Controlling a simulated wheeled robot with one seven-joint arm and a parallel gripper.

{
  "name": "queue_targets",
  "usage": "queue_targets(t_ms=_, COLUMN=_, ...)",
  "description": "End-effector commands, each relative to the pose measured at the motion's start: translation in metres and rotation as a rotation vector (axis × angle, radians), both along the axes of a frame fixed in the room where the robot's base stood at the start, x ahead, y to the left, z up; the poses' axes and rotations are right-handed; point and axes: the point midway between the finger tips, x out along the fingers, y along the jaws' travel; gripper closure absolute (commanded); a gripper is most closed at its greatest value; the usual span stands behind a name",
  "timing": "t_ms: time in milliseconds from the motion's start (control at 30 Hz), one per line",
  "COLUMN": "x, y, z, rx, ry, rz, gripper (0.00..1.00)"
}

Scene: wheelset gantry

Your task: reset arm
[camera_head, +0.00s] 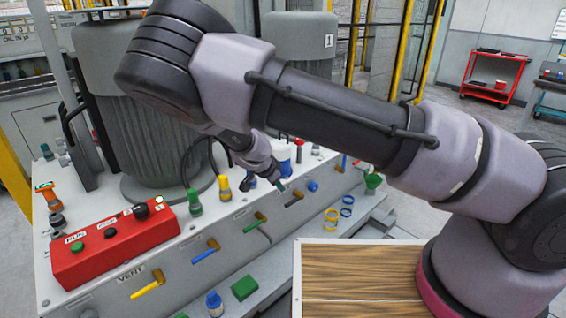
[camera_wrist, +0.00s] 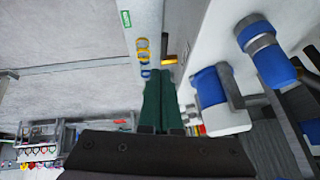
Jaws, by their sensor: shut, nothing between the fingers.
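My arm reaches from the right side of the camera_head view across the top and bends down at the left. My gripper (camera_head: 283,187) hangs over the front edge of the grey machine bench (camera_head: 225,222), near its levers. In the camera_wrist view the dark green fingers of my gripper (camera_wrist: 158,88) lie together with nothing between them. The arm hides part of the bench's right end and the machine behind it.
A red control box (camera_head: 115,243) and coloured levers, including a yellow one (camera_head: 148,284), line the bench. Yellow and blue rings (camera_head: 331,214) lie right of the gripper. A wooden-topped surface (camera_head: 350,280) is at the front. A red cart (camera_head: 492,77) stands far back, with open floor before it.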

Motion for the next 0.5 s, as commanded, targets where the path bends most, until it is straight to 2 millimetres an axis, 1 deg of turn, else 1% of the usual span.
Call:
queue_targets(t_ms=167, x=0.001, y=-0.025, z=0.033, rx=0.081, ry=0.127, rz=-0.051, gripper=1.00)
queue_targets(t_ms=267, x=-0.001, y=-0.040, z=0.062, rx=0.149, ry=0.213, rz=-0.056, gripper=1.00)
queue_targets(t_ms=367, x=-0.002, y=-0.055, z=0.094, rx=0.222, ry=0.281, rz=-0.046, gripper=1.00)
queue_targets(t_ms=467, x=-0.004, y=-0.071, z=0.131, rx=0.298, ry=0.328, rz=-0.017, gripper=1.00)
queue_targets(t_ms=500, x=-0.005, y=-0.078, z=0.146, rx=0.327, ry=0.341, rz=-0.002, gripper=1.00)
